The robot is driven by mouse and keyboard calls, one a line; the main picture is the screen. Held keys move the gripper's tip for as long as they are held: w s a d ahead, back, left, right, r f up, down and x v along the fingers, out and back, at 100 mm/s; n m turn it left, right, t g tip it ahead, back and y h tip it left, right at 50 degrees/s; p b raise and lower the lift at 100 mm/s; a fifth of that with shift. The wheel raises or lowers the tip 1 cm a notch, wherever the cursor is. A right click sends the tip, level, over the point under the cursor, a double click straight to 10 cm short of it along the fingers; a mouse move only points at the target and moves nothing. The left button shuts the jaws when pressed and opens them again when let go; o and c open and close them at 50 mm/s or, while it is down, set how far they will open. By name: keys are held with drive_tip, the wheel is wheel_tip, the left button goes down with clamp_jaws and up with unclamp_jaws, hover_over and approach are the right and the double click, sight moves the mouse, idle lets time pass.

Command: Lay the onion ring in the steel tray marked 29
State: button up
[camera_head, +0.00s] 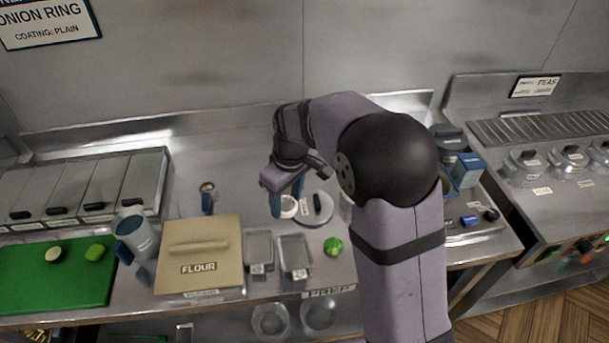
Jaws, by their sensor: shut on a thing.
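My gripper (284,203) hangs over the middle of the counter, its blue fingers pointing down. It is shut on a pale ring (289,208), which looks like the onion ring; the far finger partly hides behind the wrist. Two small steel trays stand side by side in front of it, a left tray (248,245) and a right tray (307,255). Each has a small tag at its front, too small to read, so I cannot tell which is 29. The ring is above and behind the trays, apart from them.
A box marked FLOUR (198,267) stands left of the trays, with a blue-grey jug (137,236) beyond it. A green vegetable (333,246) lies right of the trays. A round lid (314,209) lies behind. A green board (60,280) is far left.

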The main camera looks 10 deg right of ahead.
drive_tip(key=s+d+f, duration=0.1)
drive_tip(key=s+f, duration=0.4)
drive_tip(key=shift+s+f, duration=0.2)
drive_tip(key=shift+s, duration=0.2)
drive_tip(key=shift+f, duration=0.1)
drive_tip(key=b, duration=0.4)
hover_over(295, 255)
drive_tip(key=shift+f, duration=2.35)
drive_tip(key=o, duration=0.9)
drive_tip(key=shift+r, duration=0.15)
